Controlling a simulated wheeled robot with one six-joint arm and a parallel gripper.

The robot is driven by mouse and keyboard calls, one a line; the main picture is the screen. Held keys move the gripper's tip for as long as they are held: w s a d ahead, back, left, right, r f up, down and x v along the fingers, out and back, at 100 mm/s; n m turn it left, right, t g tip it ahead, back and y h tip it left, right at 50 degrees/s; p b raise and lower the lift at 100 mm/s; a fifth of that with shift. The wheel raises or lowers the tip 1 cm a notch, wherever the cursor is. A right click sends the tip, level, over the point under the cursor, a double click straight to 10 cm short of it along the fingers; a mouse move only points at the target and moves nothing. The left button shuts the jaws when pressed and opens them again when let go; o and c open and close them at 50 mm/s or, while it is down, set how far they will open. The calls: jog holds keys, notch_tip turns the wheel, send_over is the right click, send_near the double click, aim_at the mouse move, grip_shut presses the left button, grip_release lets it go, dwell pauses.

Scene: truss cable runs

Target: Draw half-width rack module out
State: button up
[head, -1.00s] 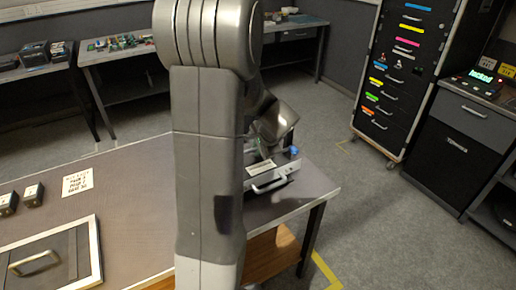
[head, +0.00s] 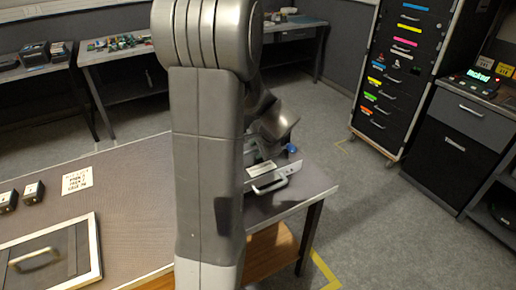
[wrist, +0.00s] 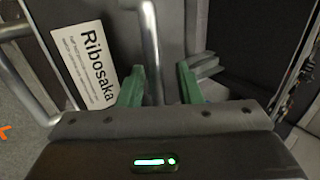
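A dark rack module face (wrist: 75,25) with a white "Ribosaka" label (wrist: 88,60) fills the upper left of the wrist view. A grey bar handle (wrist: 151,40) runs down between the two green fingers of my gripper (wrist: 159,75). The fingers are apart, with a gap on each side of the bar; contact does not show. A second curved grey handle (wrist: 27,75) is at the left. In the head view, a unit with a pale front handle (head: 270,183) sits on the table end, partly hidden by my arm, which also hides my gripper's fingers.
The table (head: 125,215) holds a framed panel (head: 50,262), small black blocks (head: 22,194) and a paper note (head: 77,180). A tall drawer cabinet (head: 405,70) stands at the back right. Floor (head: 375,210) right of the table is clear.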

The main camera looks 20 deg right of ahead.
jog(key=v, duration=1.4)
jog(key=shift+w+f, duration=0.1)
jog(key=x, duration=1.3)
jog(key=shift+f, duration=0.25)
jog(key=shift+r, duration=0.1)
